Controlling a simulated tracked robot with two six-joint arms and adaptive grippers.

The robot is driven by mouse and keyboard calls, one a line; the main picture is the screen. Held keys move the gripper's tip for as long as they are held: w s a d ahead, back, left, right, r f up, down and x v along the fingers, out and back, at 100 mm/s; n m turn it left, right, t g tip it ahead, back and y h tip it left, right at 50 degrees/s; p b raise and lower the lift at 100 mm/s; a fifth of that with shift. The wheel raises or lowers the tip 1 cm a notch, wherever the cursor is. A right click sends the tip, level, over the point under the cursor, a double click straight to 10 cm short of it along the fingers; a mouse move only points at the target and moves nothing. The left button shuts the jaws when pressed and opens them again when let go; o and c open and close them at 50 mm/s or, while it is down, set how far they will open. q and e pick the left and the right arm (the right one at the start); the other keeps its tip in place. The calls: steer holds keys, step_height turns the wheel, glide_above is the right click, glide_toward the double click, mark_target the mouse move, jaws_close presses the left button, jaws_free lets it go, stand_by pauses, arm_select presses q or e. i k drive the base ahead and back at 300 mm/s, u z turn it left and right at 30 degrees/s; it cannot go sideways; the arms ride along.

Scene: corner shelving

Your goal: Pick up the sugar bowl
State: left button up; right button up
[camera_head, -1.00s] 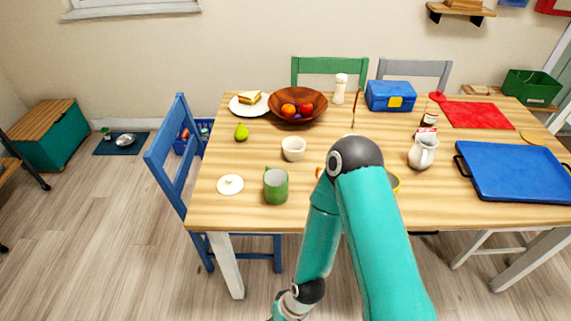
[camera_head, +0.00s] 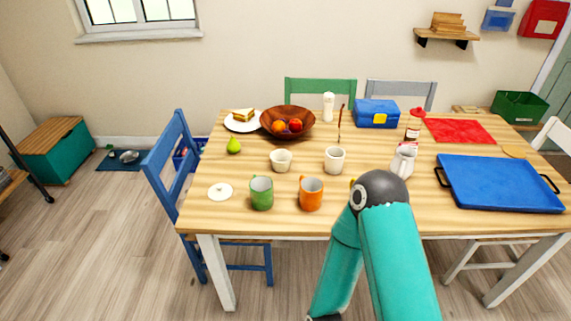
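A small cream bowl without a visible handle (camera_head: 281,161) stands upright on the wooden table; it looks like the sugar bowl. A white lid-like disc with a small knob (camera_head: 220,192) lies flat to its front left. Neither gripper is in view.
A green mug (camera_head: 262,193) and an orange mug (camera_head: 311,194) stand near the front edge. A white jug (camera_head: 404,160) and blue tray (camera_head: 497,183) are to the right. A fruit bowl (camera_head: 270,122) is behind. A blue chair (camera_head: 172,165) stands at the table's left end.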

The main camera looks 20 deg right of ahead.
mark_target(280, 159)
steer(key=i, duration=0.9)
steer(key=u, duration=0.05)
